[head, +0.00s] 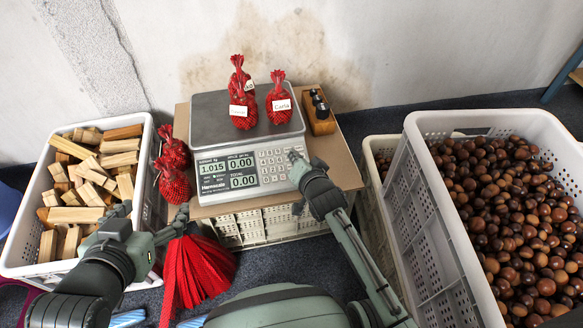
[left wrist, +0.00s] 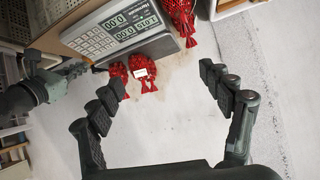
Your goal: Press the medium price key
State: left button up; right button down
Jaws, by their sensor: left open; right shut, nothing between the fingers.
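The grey scale (head: 243,150) stands on a brown board over a crate. Its display reads 1.015, 0.00 and 0.00. Its keypad (head: 272,165) is at the right of the front panel; the key labels are too small to read, so I cannot tell which is the medium price key. My right gripper (head: 293,156) is shut and empty, its tip at the keypad's right edge; contact is unclear. It also shows beside the keypad in the left wrist view (left wrist: 80,68). My left gripper (left wrist: 165,95) is open and empty; in the head view it is left of the scale, by the wood crate.
A wooden block with dark knobs (head: 318,112) stands right. A white crate of wood (head: 147,180) is left; a chestnut crate (head: 425,205) is right. Red netting (head: 196,268) hangs in front.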

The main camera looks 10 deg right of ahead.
aim_at(290, 161)
jog(key=shift+w+f+b, duration=0.2)
jog(key=shift+f+b, duration=0.35)
jog(key=shift+w+f+b, duration=0.15)
jog(key=shift+f+b, duration=0.35)
jog(key=shift+b, duration=0.05)
jog(key=f+b, duration=0.1)
jog(key=w+f+b, duration=0.1)
jog(key=shift+f, duration=0.35)
pick_arm(q)
jog(key=d+r+t+h, duration=0.3)
jog(key=d+r+t, duration=0.1)
jog(key=r, duration=0.6)
jog(key=d+r+t+h, duration=0.3)
jog(key=r+t, duration=0.3)
jog(key=r, duration=0.3)
jog(key=shift+d+r+t, duration=0.3)
jog(key=shift+d+r, duration=0.05)
jog(key=shift+d, duration=0.55)
pick_arm(e)
jog(key=shift+f, duration=0.15)
pick_arm(q)
jog(key=shift+w+f, duration=0.1)
pick_arm(e)
jog(key=shift+f, duration=0.15)
pick_arm(q)
jog(key=shift+b, duration=0.3)
pick_arm(e)
jog(key=shift+w+f, duration=0.15)
jog(key=shift+f, duration=0.1)
